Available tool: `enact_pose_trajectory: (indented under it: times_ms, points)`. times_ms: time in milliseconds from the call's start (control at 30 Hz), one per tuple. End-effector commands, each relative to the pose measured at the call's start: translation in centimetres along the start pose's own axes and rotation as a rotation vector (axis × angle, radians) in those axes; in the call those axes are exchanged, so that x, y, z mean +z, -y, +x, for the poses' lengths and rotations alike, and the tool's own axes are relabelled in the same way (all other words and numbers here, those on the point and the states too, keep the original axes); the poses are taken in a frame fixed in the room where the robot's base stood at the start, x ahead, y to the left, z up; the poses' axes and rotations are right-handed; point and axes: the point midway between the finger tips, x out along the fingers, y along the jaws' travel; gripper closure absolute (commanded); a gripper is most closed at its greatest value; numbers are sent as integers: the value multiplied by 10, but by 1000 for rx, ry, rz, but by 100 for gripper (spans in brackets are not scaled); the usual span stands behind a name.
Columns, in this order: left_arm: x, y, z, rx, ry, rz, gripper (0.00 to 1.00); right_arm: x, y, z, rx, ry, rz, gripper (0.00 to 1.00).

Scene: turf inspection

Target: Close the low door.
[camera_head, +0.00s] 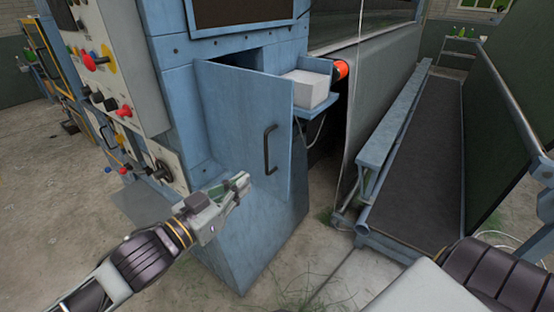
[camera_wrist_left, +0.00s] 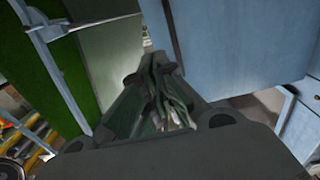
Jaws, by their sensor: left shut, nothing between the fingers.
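The low door (camera_head: 235,125) is a blue panel with a dark bar handle (camera_head: 270,150) on the front of the blue machine. It stands ajar, with a dark gap (camera_head: 240,57) behind its top edge. My left gripper (camera_head: 243,182) is shut and empty, in front of the door's lower part, left of and below the handle. Whether it touches the door I cannot tell. In the left wrist view the closed fingers (camera_wrist_left: 165,90) show beside a large blue panel (camera_wrist_left: 235,45). My right gripper is out of view.
A control panel (camera_head: 120,80) with red and yellow knobs is left of the door. A white block (camera_head: 305,88) sits on a blue shelf behind the door. A conveyor walkway (camera_head: 425,140) runs along the right. Bare floor (camera_head: 50,180) lies at the left.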

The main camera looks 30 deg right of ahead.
Motion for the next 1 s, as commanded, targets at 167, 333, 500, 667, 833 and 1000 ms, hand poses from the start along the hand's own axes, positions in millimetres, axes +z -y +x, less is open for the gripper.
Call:
enact_pose_trajectory:
  times_ms: [167,333,500,667,833,1000]
  points:
    - [0,0,0,0,0,0,100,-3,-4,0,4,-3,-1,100]
    - [0,0,4,0,-1,0,100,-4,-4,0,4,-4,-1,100]
    - [-1,1,13,-1,-1,-1,100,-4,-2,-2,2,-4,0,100]
    - [-1,0,24,0,-1,0,100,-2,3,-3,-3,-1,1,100]
    - [-1,0,38,0,-1,0,100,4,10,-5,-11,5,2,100]
    - [-1,0,52,0,-1,0,100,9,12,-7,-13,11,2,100]
